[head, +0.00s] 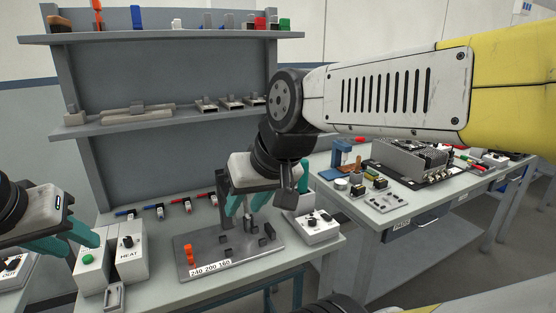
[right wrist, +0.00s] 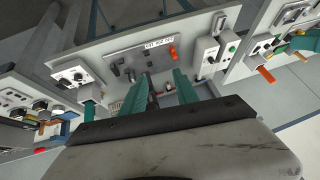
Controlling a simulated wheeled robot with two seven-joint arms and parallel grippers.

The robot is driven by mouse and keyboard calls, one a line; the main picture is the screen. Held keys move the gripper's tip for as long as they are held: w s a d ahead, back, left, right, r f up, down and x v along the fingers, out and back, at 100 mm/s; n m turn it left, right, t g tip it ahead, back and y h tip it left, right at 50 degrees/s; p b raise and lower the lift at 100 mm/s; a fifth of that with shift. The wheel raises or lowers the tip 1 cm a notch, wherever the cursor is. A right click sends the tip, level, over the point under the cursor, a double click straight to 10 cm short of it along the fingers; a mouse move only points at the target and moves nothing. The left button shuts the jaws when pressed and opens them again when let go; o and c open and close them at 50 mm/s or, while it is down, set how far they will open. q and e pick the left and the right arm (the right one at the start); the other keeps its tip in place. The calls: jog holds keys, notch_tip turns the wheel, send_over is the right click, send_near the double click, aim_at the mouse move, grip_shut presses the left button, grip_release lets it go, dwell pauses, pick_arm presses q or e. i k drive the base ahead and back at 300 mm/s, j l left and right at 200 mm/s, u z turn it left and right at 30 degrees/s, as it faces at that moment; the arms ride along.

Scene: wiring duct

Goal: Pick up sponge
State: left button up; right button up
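I cannot make out a sponge for certain in either view. A small brown block with a dark part (head: 60,24) sits at the left end of the top shelf, but it is too small to identify. My right gripper (head: 246,203) points down over the grey plate (head: 205,246) on the bench. In the right wrist view its teal fingers (right wrist: 160,92) stand apart, with the plate's dark posts behind the gap and nothing held. My left gripper (head: 68,240) is at the lower left, beside the HEAT box, with its teal fingers apart and no object visible between them.
The HEAT box (head: 126,258) and a box with a green button (head: 92,270) stand left of the plate. A white switch box (head: 314,228) stands right of it. A second bench (head: 420,212) holds electronics. Shelves (head: 170,122) rise behind.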

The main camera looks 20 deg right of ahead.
aim_at(370, 174)
jog(key=i+l, duration=0.1)
jog(key=l, duration=0.5)
jog(key=i+l, duration=0.1)
jog(key=l, duration=0.5)
jog(key=i+l, duration=0.1)
jog(key=l, duration=0.5)
jog(key=i+l, duration=0.1)
jog(key=l, duration=0.55)
jog(key=i+l, duration=0.1)
jog(key=l, duration=0.5)
jog(key=i+l, duration=0.1)
jog(key=l, duration=0.5)
